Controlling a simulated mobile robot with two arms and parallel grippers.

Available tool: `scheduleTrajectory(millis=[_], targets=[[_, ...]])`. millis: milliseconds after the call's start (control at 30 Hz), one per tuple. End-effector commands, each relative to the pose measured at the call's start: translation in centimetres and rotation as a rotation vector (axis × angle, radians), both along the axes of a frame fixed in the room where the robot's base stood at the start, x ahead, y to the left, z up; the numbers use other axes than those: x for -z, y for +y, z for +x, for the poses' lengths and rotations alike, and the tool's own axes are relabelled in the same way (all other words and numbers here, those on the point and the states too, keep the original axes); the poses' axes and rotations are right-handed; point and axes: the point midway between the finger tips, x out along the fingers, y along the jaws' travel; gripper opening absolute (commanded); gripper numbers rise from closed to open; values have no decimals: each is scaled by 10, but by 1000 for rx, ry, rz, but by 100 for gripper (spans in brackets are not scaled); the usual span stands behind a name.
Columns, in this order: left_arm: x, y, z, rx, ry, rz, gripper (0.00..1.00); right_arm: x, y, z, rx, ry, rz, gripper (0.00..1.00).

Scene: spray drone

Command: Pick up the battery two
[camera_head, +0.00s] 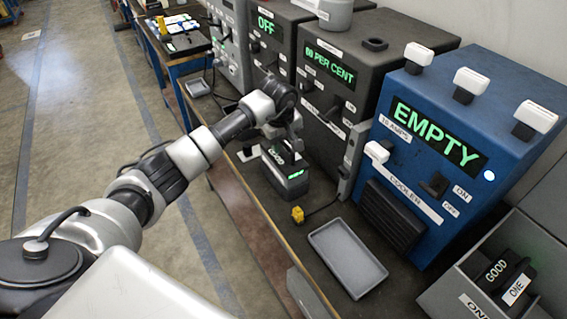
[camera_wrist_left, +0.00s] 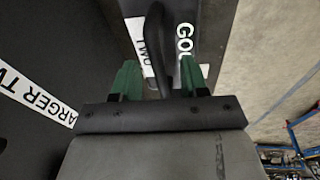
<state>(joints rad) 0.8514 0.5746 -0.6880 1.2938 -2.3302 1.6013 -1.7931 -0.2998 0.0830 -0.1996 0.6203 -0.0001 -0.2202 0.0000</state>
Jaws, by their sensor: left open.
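Battery two (camera_head: 289,184) is a dark box with a small green light. In the left wrist view, the open green fingers (camera_wrist_left: 160,76) are on either side of the battery's dark curved handle (camera_wrist_left: 156,42), with gaps between. "TWO" and part of "GOOD" are readable beside the handle. My right gripper is not in view.
A grey tray (camera_head: 347,257) and a yellow plug (camera_head: 298,215) lie nearer on the bench. The blue machine (camera_head: 444,150) reading "EMPTY" stands to the right. Battery one (camera_head: 505,277) sits in a grey holder at bottom right. The floor at left is clear.

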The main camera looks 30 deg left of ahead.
Motion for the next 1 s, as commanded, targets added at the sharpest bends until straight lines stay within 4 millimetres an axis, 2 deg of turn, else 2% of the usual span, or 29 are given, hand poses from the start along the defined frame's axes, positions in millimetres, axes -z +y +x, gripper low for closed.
scheduleTrajectory(millis=[133,1000], targets=[[8,0,1,1,2,1,44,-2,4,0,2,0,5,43],[13,0,1,1,-1,1,44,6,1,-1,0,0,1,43]])
